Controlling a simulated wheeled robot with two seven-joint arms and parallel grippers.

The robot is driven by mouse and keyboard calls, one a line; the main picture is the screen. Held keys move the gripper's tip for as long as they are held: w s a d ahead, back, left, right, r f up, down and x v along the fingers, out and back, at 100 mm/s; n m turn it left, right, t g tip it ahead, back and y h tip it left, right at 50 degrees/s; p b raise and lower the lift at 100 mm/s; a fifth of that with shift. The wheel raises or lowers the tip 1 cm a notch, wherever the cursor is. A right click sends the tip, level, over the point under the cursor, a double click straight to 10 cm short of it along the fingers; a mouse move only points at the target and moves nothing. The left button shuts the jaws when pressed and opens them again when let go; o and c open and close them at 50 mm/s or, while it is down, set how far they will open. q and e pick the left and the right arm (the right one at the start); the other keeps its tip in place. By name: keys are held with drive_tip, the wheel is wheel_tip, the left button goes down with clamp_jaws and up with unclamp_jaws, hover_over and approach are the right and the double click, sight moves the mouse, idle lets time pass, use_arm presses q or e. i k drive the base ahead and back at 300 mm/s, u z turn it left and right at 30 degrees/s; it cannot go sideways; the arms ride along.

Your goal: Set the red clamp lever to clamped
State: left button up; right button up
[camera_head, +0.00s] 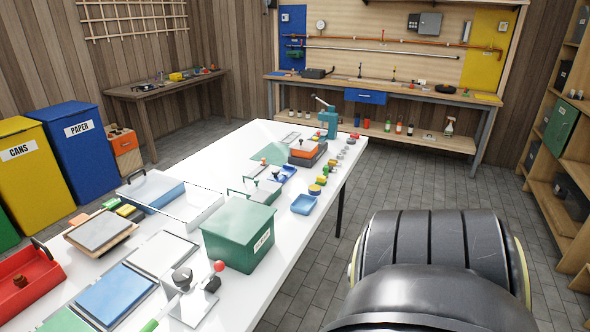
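A small lever with a red ball knob (219,266) stands on a metal fixture (195,305) at the near edge of the white table. It looks like the red clamp lever. The lever leans up from the plate, with its red end uppermost and to the right. A grey round knob (182,276) sits beside it on the left. Whether the lever is clamped or not cannot be told at this size. Neither of my grippers is in view. A large black arm link, which appears to be mine, fills the lower right.
A green box (238,234) stands just behind the fixture. Blue (115,294) and white (162,252) panels lie left of it, and a red tray (28,284) at far left. A teal press (328,121) stands at the table's far end. Open floor lies right of the table.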

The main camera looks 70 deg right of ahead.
sight(219, 266)
drive_tip(key=z, duration=0.95)
drive_tip(key=k, duration=1.35)
drive_tip(key=u, duration=0.4)
drive_tip(key=i, duration=0.3)
drive_tip(key=z, duration=1.05)
drive_tip(key=i, duration=1.45)
drive_tip(key=u, duration=0.35)
